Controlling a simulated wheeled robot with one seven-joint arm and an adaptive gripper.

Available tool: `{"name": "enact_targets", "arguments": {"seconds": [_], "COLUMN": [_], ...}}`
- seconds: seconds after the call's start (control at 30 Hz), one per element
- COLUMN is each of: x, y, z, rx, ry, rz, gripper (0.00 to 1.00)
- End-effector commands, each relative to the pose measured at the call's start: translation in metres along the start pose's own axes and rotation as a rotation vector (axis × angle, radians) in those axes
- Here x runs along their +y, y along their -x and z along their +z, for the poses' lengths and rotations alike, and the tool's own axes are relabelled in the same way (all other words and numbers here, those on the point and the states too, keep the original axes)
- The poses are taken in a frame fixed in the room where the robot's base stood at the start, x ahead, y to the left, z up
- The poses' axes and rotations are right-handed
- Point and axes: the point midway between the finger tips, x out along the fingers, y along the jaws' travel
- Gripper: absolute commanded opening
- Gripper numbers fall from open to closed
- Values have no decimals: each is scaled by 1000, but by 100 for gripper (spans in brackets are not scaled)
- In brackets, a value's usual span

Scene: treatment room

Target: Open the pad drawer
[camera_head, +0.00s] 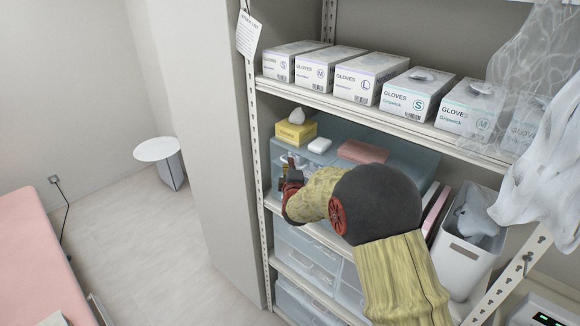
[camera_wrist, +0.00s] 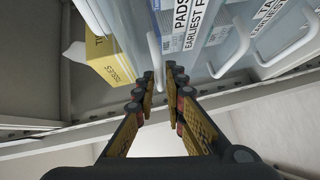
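The pale blue drawer unit (camera_head: 305,243) stands on the shelf. In the wrist view a drawer front shows a label reading "PADS" (camera_wrist: 188,20), partly cut off at the top. A white bar handle (camera_wrist: 155,58) lies between my fingertips, left of that label; a second white handle (camera_wrist: 236,45) is on its right. I cannot tell which handle belongs to the pad drawer. My gripper (camera_wrist: 160,82) is partly open around the first handle, with narrow gaps beside it. In the head view my gripper (camera_head: 292,178) is at the unit's upper left front, and my arm hides much of the drawers.
A yellow tissue box (camera_head: 296,131), a white pack (camera_head: 320,145) and a pink pack (camera_head: 363,152) lie on the unit. Glove boxes (camera_head: 366,78) fill the shelf above. A bin (camera_head: 465,259) stands right. A shelf post (camera_head: 258,150) is close on the left.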

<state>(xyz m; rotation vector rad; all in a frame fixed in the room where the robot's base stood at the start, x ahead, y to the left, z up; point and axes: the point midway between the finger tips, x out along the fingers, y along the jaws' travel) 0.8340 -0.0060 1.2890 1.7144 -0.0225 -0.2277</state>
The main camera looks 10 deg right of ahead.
Motion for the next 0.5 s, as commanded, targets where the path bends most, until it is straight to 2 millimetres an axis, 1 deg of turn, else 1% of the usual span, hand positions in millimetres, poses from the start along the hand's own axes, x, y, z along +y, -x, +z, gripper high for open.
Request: {"name": "enact_targets", "arguments": {"seconds": [0.03,0.17,0.5], "x": [0,0,0], "y": [0,0,0], "z": [0,0,0], "rx": [0,0,0], "ry": [0,0,0], "rz": [0,0,-1], "gripper": [7,0,0]}}
